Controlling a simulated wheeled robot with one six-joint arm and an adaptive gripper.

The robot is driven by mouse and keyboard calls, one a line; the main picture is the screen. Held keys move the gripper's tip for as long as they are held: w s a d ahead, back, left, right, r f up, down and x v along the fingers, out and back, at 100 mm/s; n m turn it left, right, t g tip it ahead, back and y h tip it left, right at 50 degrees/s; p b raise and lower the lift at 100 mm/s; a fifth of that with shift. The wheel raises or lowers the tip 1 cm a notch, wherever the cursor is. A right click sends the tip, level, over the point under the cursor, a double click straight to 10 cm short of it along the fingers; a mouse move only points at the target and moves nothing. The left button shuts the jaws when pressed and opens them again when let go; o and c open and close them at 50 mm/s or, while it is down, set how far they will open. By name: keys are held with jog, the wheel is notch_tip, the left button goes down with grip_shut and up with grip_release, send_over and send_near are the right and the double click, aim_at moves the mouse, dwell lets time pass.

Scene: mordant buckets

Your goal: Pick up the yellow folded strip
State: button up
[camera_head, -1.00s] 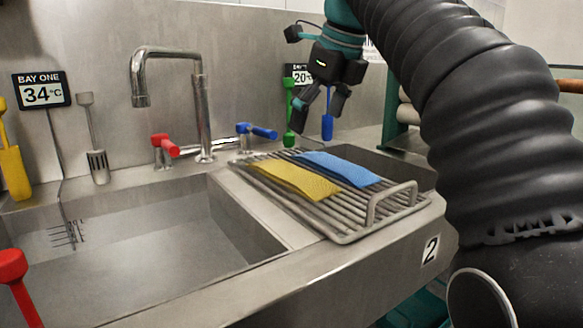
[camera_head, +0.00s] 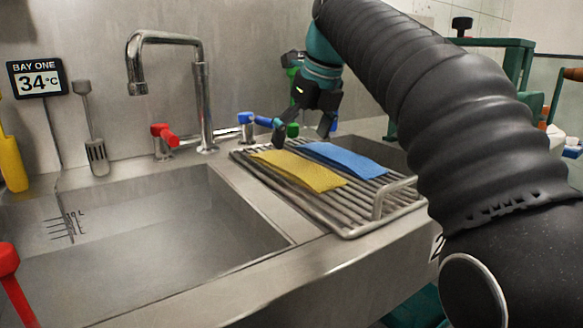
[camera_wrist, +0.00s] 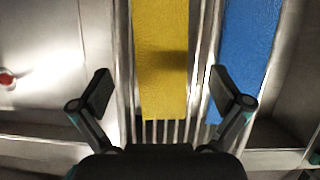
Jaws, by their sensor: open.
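The yellow folded strip (camera_head: 300,170) lies flat on a metal rack, with a blue strip (camera_head: 345,160) beside it on its right. My gripper (camera_head: 303,130) is open and empty above the far part of the rack, near the strips' far ends. In the wrist view the yellow strip (camera_wrist: 161,60) runs between the open fingers of my gripper (camera_wrist: 160,92), below them. The blue strip (camera_wrist: 250,50) lies under and beyond the right finger there. A soft shadow falls on the yellow strip.
The wire rack (camera_head: 345,215) has a raised handle (camera_head: 392,190) at its near right. A sink basin (camera_head: 160,235) is on the left. A tall tap (camera_head: 203,90) with red (camera_head: 164,135) and blue (camera_head: 262,121) levers stands behind, the blue one close to my gripper.

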aim_at(292, 162)
jog(key=shift+w+b+x, duration=0.15)
jog(key=shift+b+x, duration=0.15)
jog(key=shift+x, duration=1.05)
jog(key=shift+w+b+x, duration=0.15)
jog(key=shift+b+x, duration=0.1)
jog(key=shift+x, duration=1.05)
jog(key=shift+a+r, duration=0.1)
jog(key=shift+c, duration=0.3)
jog(key=c, duration=1.2)
